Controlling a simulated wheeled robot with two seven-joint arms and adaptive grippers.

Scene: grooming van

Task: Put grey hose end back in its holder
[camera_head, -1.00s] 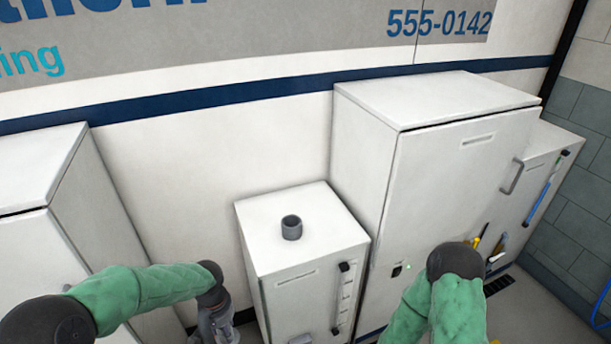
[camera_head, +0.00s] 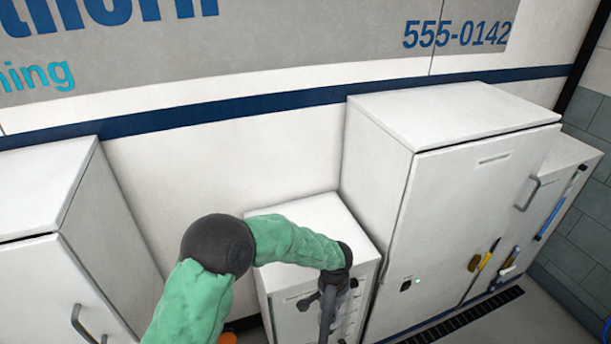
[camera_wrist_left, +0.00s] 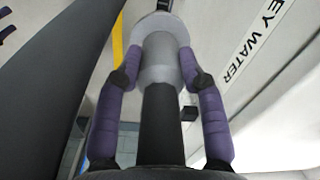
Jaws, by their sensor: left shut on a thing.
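My left gripper (camera_head: 327,310) is in front of the small white cabinet (camera_head: 322,212), below its top edge, at the front right. In the left wrist view its purple fingers (camera_wrist_left: 160,68) are shut on the grey hose end (camera_wrist_left: 160,50). The hose end is a pale grey cylinder with a wide round part at its far end and a black section running back between the fingers. The grey round holder on the cabinet top is hidden behind my left forearm. My right gripper is out of view.
Another white cabinet (camera_head: 50,200) is at the left. A label reading "EY WATER" (camera_wrist_left: 255,40) shows on a white surface in the left wrist view.

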